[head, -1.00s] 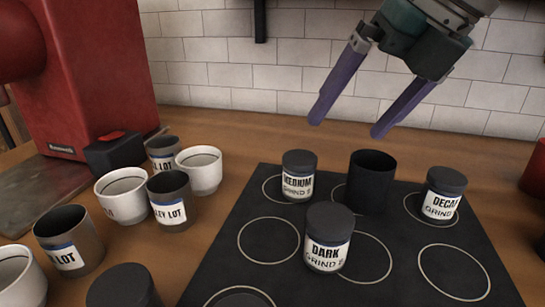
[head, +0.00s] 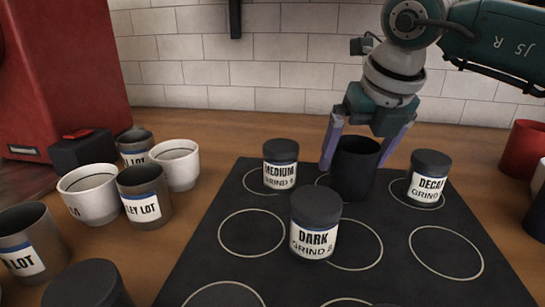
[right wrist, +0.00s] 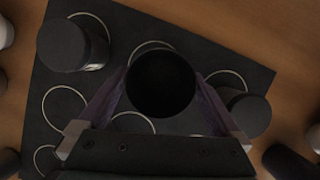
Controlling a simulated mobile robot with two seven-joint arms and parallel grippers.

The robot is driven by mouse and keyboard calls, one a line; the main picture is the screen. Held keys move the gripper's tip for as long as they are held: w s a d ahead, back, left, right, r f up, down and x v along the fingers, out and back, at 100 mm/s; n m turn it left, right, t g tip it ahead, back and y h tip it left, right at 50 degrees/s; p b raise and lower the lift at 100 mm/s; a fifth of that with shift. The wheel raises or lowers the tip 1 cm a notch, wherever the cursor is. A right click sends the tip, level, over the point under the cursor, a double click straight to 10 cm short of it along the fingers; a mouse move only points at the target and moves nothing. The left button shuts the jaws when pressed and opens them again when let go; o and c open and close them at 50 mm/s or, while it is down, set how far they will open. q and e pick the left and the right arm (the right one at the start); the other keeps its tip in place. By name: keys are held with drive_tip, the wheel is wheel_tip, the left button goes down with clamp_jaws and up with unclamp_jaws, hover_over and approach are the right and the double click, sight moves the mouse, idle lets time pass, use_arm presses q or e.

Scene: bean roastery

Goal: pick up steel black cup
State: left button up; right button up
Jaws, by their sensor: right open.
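The black cup (head: 355,168) stands upright and open-topped on the black mat (head: 200,262), between the jars labelled MEDIUM and DECAF. It has no visible label. My right gripper (head: 358,165) is lowered over it from behind, open, with one purple finger on each side of the cup. In the right wrist view the cup (right wrist: 161,84) sits between the two fingers (right wrist: 160,95), its dark mouth facing the camera. I cannot tell whether the fingers touch its wall. My left gripper is not in view.
The MEDIUM jar (head: 281,164) and the DECAF jar (head: 428,179) flank the cup closely; the DARK jar (head: 315,222) stands in front. White and steel cups (head: 144,197) crowd the left. A red cup (head: 524,150) is at right. A tiled wall (head: 290,60) is behind.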

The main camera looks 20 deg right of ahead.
drive_tip(key=shift+f, duration=0.1)
drive_tip(key=shift+c, duration=0.2)
drive_tip(key=c, duration=1.2)
drive_tip(key=shift+o, duration=0.2)
